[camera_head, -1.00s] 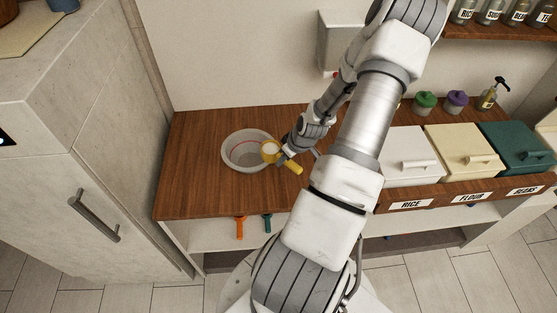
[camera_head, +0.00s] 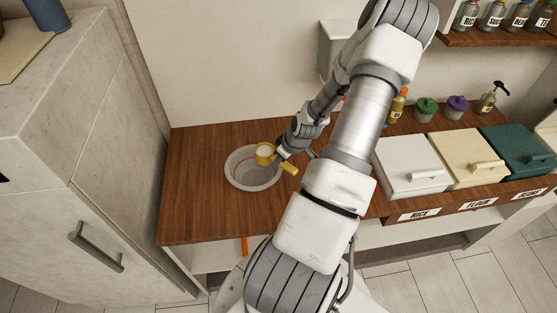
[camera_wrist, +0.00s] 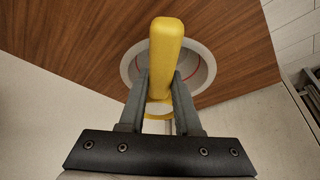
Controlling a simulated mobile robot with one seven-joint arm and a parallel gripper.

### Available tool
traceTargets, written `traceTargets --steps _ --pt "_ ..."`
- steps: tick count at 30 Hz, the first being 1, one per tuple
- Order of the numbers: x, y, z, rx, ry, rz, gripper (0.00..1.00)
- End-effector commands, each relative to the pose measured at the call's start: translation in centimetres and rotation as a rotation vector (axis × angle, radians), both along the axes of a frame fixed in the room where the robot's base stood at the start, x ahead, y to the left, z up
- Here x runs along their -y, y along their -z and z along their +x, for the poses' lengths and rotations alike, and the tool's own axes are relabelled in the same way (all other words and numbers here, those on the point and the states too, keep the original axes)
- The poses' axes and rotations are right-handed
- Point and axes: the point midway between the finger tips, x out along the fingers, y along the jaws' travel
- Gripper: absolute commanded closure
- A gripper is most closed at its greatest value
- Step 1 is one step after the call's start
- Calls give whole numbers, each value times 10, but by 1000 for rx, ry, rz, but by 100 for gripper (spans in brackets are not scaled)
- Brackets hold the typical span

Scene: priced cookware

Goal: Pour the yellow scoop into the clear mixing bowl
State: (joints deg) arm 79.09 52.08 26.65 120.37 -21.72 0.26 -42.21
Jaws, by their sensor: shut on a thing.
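The yellow scoop (camera_head: 265,154) holds something pale and is over the back right part of the clear mixing bowl (camera_head: 236,180) in the head view. My gripper (camera_head: 282,158) is shut on the scoop's handle, which sticks out to the lower right. In the wrist view the yellow handle (camera_wrist: 165,50) stands between the two fingers of my gripper (camera_wrist: 158,88). The bowl, with a red line inside, shows behind it (camera_wrist: 203,72). The scoop's cup is mostly hidden there. In the head view the scoop looks roughly level.
The bowl stands on the wooden counter (camera_head: 195,215). White (camera_head: 408,170), cream (camera_head: 462,158) and teal (camera_head: 516,145) lidded bins stand at the right, past my arm. Green (camera_head: 425,108) and purple (camera_head: 456,106) lidded jars are behind them. The counter left of the bowl is clear.

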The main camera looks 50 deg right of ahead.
Motion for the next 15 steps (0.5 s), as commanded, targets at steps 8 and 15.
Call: traceTargets --steps 8,15 --pt "-1 2 1 -44 -4 -26 100" --pt "-1 2 2 -104 -4 -63 100"
